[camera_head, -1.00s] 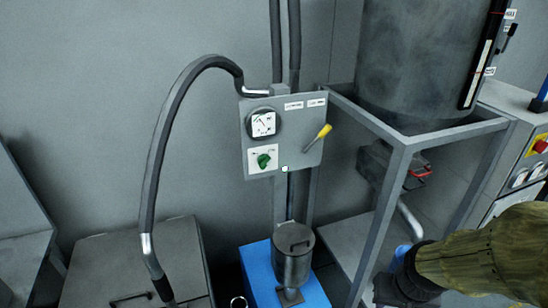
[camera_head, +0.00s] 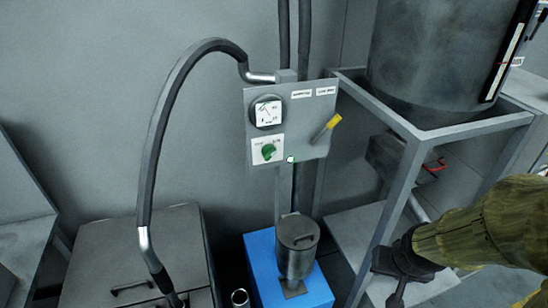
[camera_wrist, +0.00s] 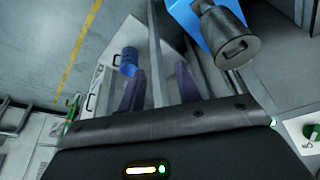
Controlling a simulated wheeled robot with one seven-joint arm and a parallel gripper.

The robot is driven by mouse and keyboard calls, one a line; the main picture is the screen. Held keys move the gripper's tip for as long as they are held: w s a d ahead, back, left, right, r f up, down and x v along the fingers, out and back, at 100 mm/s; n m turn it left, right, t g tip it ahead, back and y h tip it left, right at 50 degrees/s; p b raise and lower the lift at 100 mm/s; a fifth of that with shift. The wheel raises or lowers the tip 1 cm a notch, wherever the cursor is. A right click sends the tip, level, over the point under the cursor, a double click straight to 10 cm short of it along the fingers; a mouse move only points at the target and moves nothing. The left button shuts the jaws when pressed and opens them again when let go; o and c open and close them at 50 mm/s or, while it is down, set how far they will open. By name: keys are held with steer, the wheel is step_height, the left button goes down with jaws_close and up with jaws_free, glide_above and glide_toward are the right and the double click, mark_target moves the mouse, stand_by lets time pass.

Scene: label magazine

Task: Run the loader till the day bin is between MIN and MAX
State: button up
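The day bin (camera_head: 425,60) is a large grey drum at the upper right, on a metal frame. Its dark level strip (camera_head: 508,50) runs down the right side; the level cannot be read. The loader panel (camera_head: 290,125) carries a round gauge (camera_head: 267,111), a green knob (camera_head: 268,151) and a yellow-handled lever (camera_head: 327,128) slanting up to the right. The knob also shows at the wrist view's right edge (camera_wrist: 309,130). My gripper (camera_wrist: 160,85) has its two purple fingers apart with nothing held. In the head view it hangs low, right of the panel.
A grey canister (camera_head: 297,247) stands on a blue box (camera_head: 259,262) below the panel. A black hose (camera_head: 150,150) arches from the panel to a grey lidded box (camera_head: 135,255) at left. The frame's posts (camera_head: 397,190) stand between panel and arm.

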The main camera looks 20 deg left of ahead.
steer(key=w+a+t+y+p, duration=0.35)
steer(key=w+a+t, duration=0.25)
steer(key=w+a, duration=0.55)
steer(key=s+a+r+m+t+y+p, duration=0.1)
steer(key=a+r+t+y, duration=0.4)
steer(key=a, duration=0.7)
steer(key=shift+s+r+m+y+p, duration=0.4)
steer(key=shift+r+m+y, duration=0.15)
steer(key=shift+m+y, duration=0.15)
steer(key=shift+w+a, duration=0.1)
steer(key=shift+a, duration=0.1)
